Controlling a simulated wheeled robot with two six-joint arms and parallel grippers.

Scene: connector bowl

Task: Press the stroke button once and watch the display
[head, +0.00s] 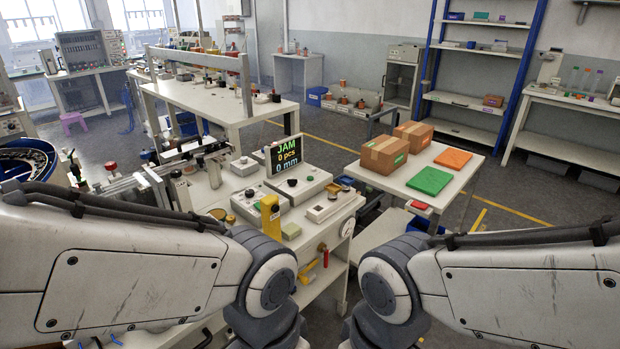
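The display (287,156) stands at the back of the near workbench, left of centre. It has a black screen that reads "JAM" in green, "0 pcs" in yellow and "0 mm" in pale letters. Grey control boxes (308,188) with small dark knobs or buttons sit in front of it. A flatter box (323,212) lies to their right. I cannot tell which control is the stroke button. Both my arms reach in from the sides at the bottom, their dark joints near the picture's middle. Neither gripper shows.
A yellow upright part (270,217) stands at the bench front. A round blue bowl (24,160) is at the far left. A side table holds two cardboard boxes (384,154), a green plate (429,181) and an orange plate (453,158). Open floor lies to the right.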

